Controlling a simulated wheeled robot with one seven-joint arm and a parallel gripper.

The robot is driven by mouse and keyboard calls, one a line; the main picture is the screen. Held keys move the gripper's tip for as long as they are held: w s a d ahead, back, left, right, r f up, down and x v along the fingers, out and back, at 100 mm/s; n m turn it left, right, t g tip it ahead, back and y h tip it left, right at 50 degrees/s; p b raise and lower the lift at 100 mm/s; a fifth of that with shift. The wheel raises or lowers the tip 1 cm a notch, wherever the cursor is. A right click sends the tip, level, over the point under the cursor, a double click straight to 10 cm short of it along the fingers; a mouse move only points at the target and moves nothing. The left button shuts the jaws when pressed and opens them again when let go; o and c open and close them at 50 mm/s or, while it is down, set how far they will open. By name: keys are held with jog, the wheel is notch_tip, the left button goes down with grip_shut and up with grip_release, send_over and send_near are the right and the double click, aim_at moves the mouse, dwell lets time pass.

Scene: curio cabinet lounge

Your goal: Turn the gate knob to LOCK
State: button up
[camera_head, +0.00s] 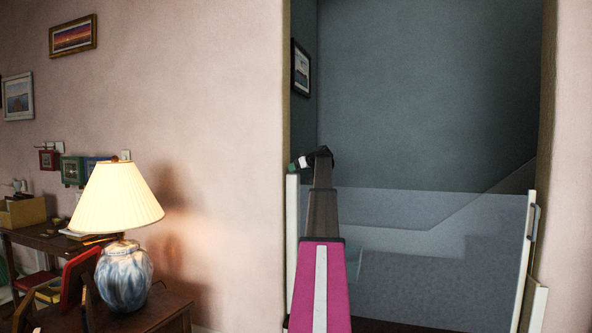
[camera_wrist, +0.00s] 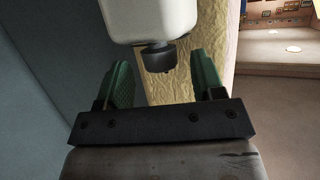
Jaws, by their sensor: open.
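The gate (camera_head: 430,225) is a see-through panel across the stair opening, with a white post (camera_head: 292,240) on its left. My gripper (camera_head: 299,164) is at the top of this left post in the head view. In the wrist view, the white post end (camera_wrist: 152,18) carries a small dark knob (camera_wrist: 158,58). My open gripper (camera_wrist: 162,78) has its green fingers on either side of the knob, with gaps on both sides. No lock marking can be read, and the knob's setting cannot be told. My arm hides part of the gate.
A handle (camera_head: 534,222) is on the gate's right side. A lamp (camera_head: 121,220) stands on a wooden table (camera_head: 165,305) at lower left. The yellowish opening edge (camera_wrist: 190,88) is close behind the fingers. Pictures hang on the pink wall (camera_head: 220,90).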

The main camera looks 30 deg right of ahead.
jog(key=shift+w+a+f, duration=0.1)
jog(key=shift+w+f, duration=0.05)
jog(key=shift+w, duration=0.15)
jog(key=c, duration=0.9)
